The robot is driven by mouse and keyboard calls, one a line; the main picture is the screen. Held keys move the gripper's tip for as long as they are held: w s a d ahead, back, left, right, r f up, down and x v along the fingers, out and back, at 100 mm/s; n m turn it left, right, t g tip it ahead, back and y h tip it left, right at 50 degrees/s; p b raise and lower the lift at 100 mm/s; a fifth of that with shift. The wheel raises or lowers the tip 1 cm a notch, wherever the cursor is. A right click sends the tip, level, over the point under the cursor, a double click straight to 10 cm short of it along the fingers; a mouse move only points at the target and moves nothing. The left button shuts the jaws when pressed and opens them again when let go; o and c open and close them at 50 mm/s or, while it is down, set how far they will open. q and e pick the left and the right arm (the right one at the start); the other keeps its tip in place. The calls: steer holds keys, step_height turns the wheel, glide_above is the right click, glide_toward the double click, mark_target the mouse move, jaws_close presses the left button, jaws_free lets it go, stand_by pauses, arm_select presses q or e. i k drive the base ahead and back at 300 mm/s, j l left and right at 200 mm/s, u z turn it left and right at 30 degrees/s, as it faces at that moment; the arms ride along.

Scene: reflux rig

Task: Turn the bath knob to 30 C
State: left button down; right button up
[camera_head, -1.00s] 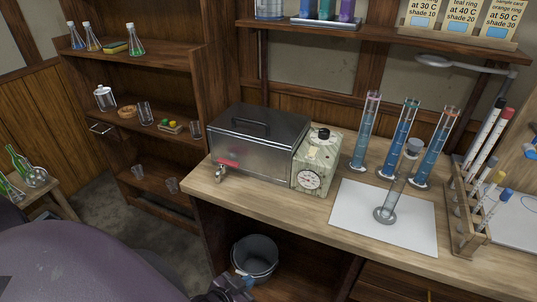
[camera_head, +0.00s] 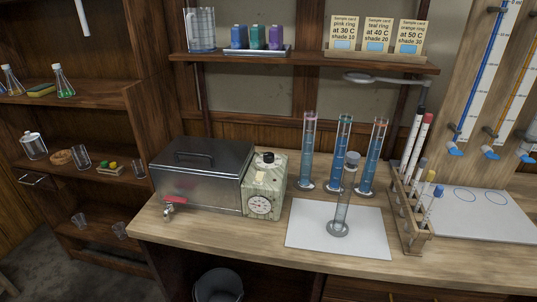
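The bath (camera_head: 200,172) is a grey metal box with a lid and handle, on the left part of the wooden bench. A pale control box (camera_head: 264,186) is joined to its right side. A round white dial (camera_head: 260,205) with dark marks is on the front of that box; its reading is too small to tell. A black knob (camera_head: 267,157) sits on top of the box. A tap with a red handle (camera_head: 173,200) is at the bath's lower left front. Neither of my grippers is in view.
Several tall cylinders with blue liquid (camera_head: 341,157) stand right of the control box. An empty-looking cylinder (camera_head: 341,205) stands on a white sheet (camera_head: 310,237). A tube rack (camera_head: 411,215) is farther right. Sample cards (camera_head: 376,35) stand on the shelf above. A bucket (camera_head: 218,285) is below.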

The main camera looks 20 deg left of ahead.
mark_target(268, 157)
steer(key=i+j+u, duration=0.1)
steer(key=u, duration=0.25)
steer(key=i+j+u, duration=0.1)
steer(key=j+u, duration=0.25)
